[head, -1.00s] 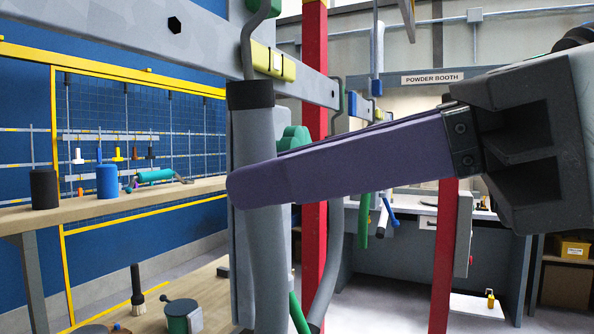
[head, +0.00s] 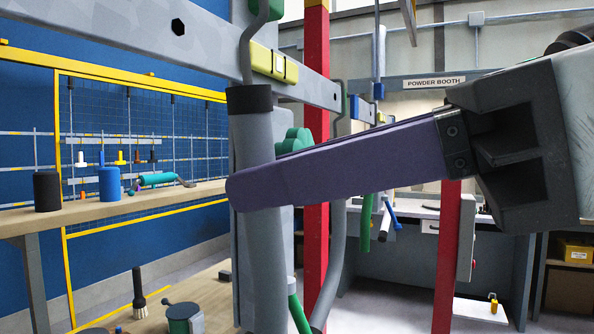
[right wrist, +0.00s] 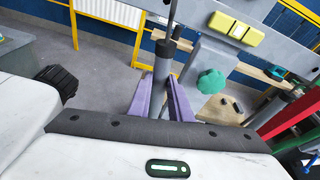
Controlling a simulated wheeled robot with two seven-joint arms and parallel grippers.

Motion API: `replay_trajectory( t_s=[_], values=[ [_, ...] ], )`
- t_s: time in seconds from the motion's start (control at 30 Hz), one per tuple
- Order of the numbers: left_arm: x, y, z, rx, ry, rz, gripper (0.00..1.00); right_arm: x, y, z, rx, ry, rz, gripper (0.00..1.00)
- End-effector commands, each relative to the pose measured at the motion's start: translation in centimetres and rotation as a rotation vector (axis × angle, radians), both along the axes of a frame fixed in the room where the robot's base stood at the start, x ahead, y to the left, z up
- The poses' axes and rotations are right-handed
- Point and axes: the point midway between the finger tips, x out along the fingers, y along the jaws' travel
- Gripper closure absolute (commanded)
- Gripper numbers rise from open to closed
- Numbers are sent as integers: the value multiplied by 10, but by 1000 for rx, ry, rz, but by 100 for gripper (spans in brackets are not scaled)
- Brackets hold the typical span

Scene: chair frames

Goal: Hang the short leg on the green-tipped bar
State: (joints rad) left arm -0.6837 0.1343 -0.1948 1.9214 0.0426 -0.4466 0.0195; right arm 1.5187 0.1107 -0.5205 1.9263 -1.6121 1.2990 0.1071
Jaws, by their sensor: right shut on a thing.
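My right gripper (head: 240,188) reaches in from the right with long purple fingers, shut on a grey tubular leg (head: 264,240) with a dark collar at its top. The leg is upright, and a thin grey hook rod rises from the collar past the beam to a green part (head: 264,8) at the top edge. In the right wrist view the leg (right wrist: 162,70) stands between the two purple fingers (right wrist: 160,98). A green knob-like piece (head: 296,140) shows behind the leg, also in the right wrist view (right wrist: 211,81). The upper end of the hook is cut off. My left gripper is not in view.
A grey beam (head: 205,38) with a yellow block (head: 274,65) crosses above the leg. Red posts (head: 316,235) stand behind it. A wooden shelf (head: 120,207) with dark and blue cylinders is at left. Other green and blue hanging parts are farther back.

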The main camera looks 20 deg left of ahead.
Motion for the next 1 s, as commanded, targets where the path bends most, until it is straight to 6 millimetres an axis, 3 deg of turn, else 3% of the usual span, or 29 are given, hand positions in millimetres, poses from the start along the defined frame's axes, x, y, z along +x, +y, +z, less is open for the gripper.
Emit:
replay_trajectory(
  t_s=[0.6, 1.0],
  values=[
    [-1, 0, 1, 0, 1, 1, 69, 0, 18, 1, 2, -1, 0, 100],
    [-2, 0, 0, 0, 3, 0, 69, 0, 18, 1, 2, -1, 0, 100]
  ],
)
